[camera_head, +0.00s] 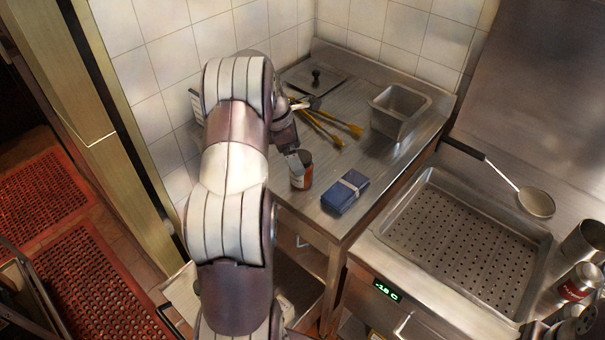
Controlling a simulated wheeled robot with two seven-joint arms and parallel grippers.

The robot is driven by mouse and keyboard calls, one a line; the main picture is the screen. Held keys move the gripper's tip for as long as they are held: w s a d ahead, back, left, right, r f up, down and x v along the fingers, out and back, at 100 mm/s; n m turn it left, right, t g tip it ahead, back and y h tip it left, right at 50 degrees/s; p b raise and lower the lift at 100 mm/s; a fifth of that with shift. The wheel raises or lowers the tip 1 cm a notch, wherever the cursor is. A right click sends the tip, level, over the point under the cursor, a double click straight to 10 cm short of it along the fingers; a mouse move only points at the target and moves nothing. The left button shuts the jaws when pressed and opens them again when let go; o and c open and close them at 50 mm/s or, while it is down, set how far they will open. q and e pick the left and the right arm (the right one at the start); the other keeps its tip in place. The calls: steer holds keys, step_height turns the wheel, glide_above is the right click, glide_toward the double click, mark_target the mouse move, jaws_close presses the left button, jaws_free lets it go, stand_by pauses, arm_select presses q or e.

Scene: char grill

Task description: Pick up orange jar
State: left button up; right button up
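The orange jar (301,176) stands upright near the front left of the steel side table (325,218). It has an orange-red label and a dark top. My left arm reaches up over the table's left side. Its gripper (295,158) points down at the jar, with a grey finger at the jar's upper left. The arm's wrist hides part of the gripper, so I cannot tell whether the fingers touch the jar or how far apart they are.
A blue box (345,192) with a pale band lies right of the jar. Brushes (345,128) lie behind it, near a steel pan (398,110). A perforated tray (455,240), a ladle (536,202) and a can (577,284) are at the right. Tiled walls close the back.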

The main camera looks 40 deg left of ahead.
arm_select(q)
steer(key=x, duration=0.2)
steer(key=p+x, duration=0.1)
steer(key=x, duration=0.2)
steer(key=shift+w+d+f, duration=0.1)
steer(key=shift+w+f, duration=0.05)
steer(key=shift+w, duration=0.15)
steer(key=shift+d+f, duration=0.1)
steer(key=shift+f, duration=0.45)
steer(key=c, duration=1.2)
steer(key=shift+c, duration=0.7)
steer(key=shift+w+r, duration=0.1)
steer(key=shift+r, duration=0.1)
